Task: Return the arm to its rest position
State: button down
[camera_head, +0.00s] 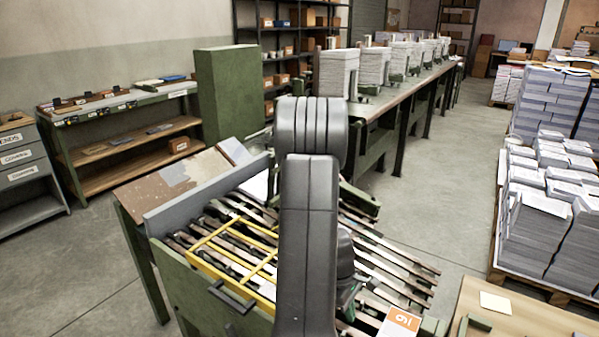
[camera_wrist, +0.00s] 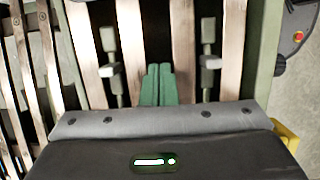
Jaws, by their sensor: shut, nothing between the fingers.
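My gripper (camera_wrist: 158,72) shows in the wrist view as two green fingers lying side by side, shut with nothing between them. Beyond the fingers are the wooden slats (camera_wrist: 129,40) of the machine. In the head view my dark grey arm (camera_head: 307,240) stands in the middle, over the slatted machine bed (camera_head: 390,262). My gripper is mostly hidden behind the arm there. I cannot tell from these views whether the fingers touch the slats.
A yellow frame (camera_head: 231,262) lies on the slats left of my arm. An orange-and-white card (camera_head: 402,321) is at the front right. Paper stacks (camera_head: 545,205) stand on a pallet at right. A long bench with stacks (camera_head: 338,72) runs behind. The floor (camera_head: 440,195) between is clear.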

notch_tip(320, 180, up, 8)
jog(key=p, duration=0.5)
jog(key=shift+w+a+f, duration=0.25)
jog(key=shift+w+a, duration=0.05)
jog(key=shift+a, duration=0.15)
